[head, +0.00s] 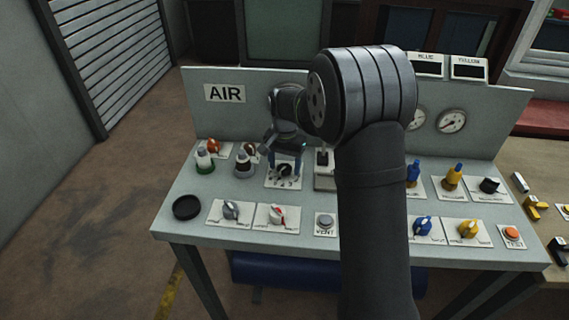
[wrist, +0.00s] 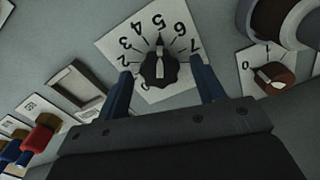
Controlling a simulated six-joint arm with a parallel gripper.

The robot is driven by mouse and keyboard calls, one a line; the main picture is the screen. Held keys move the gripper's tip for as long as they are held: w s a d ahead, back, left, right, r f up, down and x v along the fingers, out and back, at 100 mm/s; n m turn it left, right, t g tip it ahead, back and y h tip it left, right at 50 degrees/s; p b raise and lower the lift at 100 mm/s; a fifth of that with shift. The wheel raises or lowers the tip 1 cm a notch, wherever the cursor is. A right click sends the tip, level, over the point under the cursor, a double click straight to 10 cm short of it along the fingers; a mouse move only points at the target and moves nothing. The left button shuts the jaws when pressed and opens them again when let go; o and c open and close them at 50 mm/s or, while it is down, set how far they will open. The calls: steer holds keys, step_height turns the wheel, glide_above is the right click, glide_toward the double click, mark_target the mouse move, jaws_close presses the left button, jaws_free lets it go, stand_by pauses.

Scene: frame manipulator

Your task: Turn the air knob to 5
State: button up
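The black air knob (wrist: 158,70) sits on a white dial plate (wrist: 113,43) with numbers around it, seen upside down in the wrist view. A pale mark on the knob's upper edge appears to point at the 5. In the head view the knob (head: 285,171) is on the bench panel below the AIR sign (head: 225,93). My gripper (head: 285,155) is above it, pointing down. In the wrist view its two blue fingers stand open on either side of the knob, with gaps visible between each finger and the knob.
A brown-orange knob (wrist: 275,78) on another plate is to the right in the wrist view. My arm hides the panel's middle.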

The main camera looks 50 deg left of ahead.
mark_target(284, 167)
step_height(284, 167, up, 17)
steer(key=shift+r, duration=0.2)
stand_by(0.5)
steer(key=shift+f, duration=0.1)
stand_by(0.4)
step_height(284, 167, down, 17)
steer(key=shift+f, duration=0.15)
stand_by(0.4)
